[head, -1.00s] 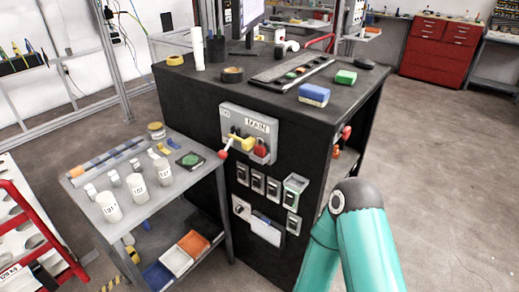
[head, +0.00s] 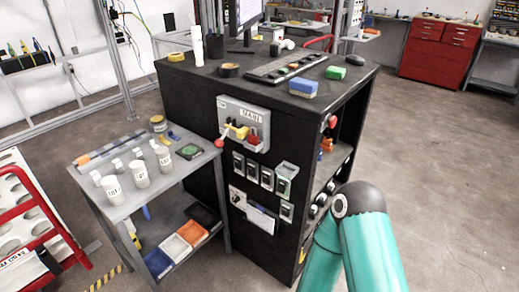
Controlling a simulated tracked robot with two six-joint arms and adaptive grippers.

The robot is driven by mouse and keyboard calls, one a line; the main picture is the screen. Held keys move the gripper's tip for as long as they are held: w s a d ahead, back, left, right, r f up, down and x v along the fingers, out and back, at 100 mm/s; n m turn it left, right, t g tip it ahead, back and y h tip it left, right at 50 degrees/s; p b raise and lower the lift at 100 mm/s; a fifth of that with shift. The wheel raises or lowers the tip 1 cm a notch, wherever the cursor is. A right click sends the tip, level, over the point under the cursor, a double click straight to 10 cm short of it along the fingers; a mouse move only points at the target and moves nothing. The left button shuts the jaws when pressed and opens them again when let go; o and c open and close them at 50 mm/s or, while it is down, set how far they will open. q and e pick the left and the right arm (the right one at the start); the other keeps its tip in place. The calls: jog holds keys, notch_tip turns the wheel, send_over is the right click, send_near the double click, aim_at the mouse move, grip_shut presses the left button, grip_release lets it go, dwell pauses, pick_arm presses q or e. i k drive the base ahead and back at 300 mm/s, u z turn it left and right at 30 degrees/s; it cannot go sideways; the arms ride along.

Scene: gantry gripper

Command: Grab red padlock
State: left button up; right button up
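A small red body that looks like the red padlock (head: 253,138) hangs at the right of the grey panel marked MAIN (head: 264,111), on the front of the black cabinet. A yellow part (head: 237,132) and a lever with a red knob (head: 219,142) sit left of it. Another red item (head: 331,121) shows at the cabinet's open right side, above an orange item (head: 327,145); it is too small to identify. Neither of my grippers is in view. A teal link of my arm rises at the lower right, apart from the panel.
A grey cart (head: 118,212) with white containers stands left of the black cabinet (head: 182,99). Blue, white and orange bins (head: 192,233) lie on its lower shelf. A keyboard (head: 287,69) and blue-yellow block (head: 303,88) lie on the cabinet top. The floor at right is clear.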

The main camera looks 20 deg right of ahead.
aim_at(253, 138)
jog(key=k, duration=1)
jog(key=z, duration=0.4)
jog(key=i, duration=1.7)
jog(key=u, duration=0.65)
